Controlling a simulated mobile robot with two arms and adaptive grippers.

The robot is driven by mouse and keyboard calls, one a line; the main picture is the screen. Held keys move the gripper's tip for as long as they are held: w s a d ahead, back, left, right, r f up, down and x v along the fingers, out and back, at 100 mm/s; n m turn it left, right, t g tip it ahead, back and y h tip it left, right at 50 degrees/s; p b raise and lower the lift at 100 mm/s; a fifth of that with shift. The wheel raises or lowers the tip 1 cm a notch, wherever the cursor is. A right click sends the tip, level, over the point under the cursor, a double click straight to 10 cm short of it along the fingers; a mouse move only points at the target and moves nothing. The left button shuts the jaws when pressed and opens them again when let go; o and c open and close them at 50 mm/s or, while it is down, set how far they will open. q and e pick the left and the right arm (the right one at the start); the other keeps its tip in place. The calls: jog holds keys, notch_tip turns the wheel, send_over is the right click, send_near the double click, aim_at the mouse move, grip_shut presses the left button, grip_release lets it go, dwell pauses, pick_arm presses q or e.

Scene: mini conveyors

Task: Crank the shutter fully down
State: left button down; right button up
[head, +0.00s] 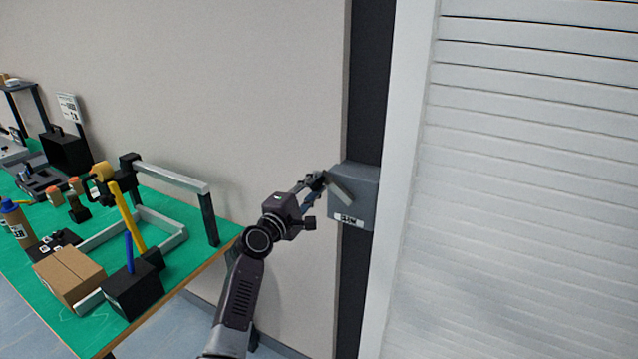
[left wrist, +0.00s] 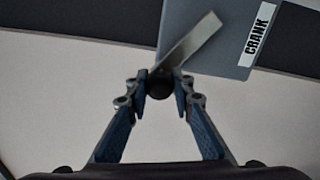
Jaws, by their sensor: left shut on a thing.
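The white slatted shutter (head: 530,190) fills the right side of the head view, its slats reaching down to the lower edge of the picture. A grey crank box (head: 358,208) is mounted on the dark strip left of the shutter frame; its label reads CRANK in the left wrist view (left wrist: 257,35). A flat grey crank arm (left wrist: 190,42) slants across the box to a dark round knob (left wrist: 159,86). My left gripper (head: 318,184) is shut on the knob, with a blue-padded finger on each side. My right gripper is not in view.
A green-topped table (head: 60,325) stands at the left, with a cardboard box (head: 72,275), a black block (head: 133,292), a yellow bar (head: 126,215) and a grey frame (head: 172,178). Bare wall lies between the table and the crank box.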

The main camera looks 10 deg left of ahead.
pick_arm(q)
jog(key=shift+a+f+n, duration=0.25)
jog(key=shift+f+n, duration=0.05)
jog(key=shift+n, duration=0.2)
jog(key=c, duration=1.7)
grip_release()
jog(key=shift+w+f, duration=0.1)
jog(key=shift+o, duration=0.2)
jog(key=v, duration=1.2)
